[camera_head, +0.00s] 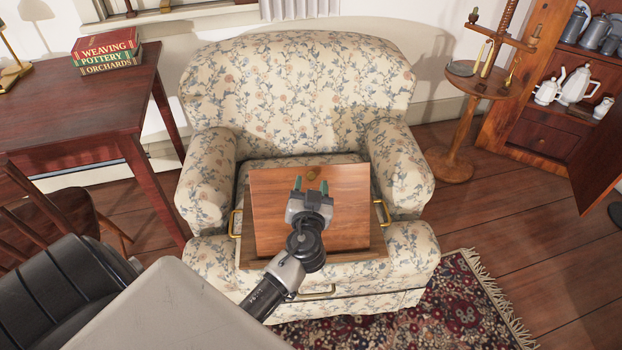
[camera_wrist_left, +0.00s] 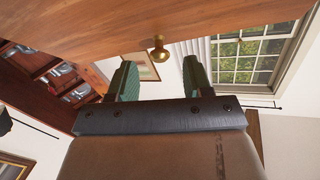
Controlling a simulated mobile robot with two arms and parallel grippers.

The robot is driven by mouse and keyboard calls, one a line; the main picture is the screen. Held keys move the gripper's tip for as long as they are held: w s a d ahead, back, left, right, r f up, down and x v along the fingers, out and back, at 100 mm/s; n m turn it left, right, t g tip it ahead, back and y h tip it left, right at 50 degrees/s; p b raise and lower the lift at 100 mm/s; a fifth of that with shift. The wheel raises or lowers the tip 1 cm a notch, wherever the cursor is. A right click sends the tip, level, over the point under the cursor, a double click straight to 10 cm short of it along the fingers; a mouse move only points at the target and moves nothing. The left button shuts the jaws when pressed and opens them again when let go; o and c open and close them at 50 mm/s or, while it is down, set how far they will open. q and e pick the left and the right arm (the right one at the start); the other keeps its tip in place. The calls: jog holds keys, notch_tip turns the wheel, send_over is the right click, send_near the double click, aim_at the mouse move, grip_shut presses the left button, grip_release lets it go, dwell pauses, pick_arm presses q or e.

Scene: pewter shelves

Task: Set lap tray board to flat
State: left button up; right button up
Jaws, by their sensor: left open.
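The lap tray (camera_head: 376,238) rests on the seat of the floral armchair, with brass handles at its sides and front. Its wooden board (camera_head: 275,205) appears tilted up from the tray frame, with a small brass knob (camera_head: 312,174) near its far edge. In the left wrist view the board (camera_wrist_left: 120,22) spans the top and the knob (camera_wrist_left: 158,50) sticks out from it between the finger directions. My left gripper (camera_head: 311,186) is open over the board, its green-padded fingers pointing toward the knob. The fingers (camera_wrist_left: 158,80) look apart from the knob. My right gripper is not in view.
The armchair (camera_head: 300,85) has arms rising on both sides of the tray. A dark red table (camera_head: 60,110) with books (camera_head: 106,52) stands at left, with a wooden chair (camera_head: 65,215) before it. A round stand (camera_head: 455,160) and cabinet (camera_head: 545,140) are at right.

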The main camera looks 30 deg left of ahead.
pick_arm(q)
jog(key=shift+x, duration=1.1)
jog(key=shift+s, duration=0.1)
grip_shut()
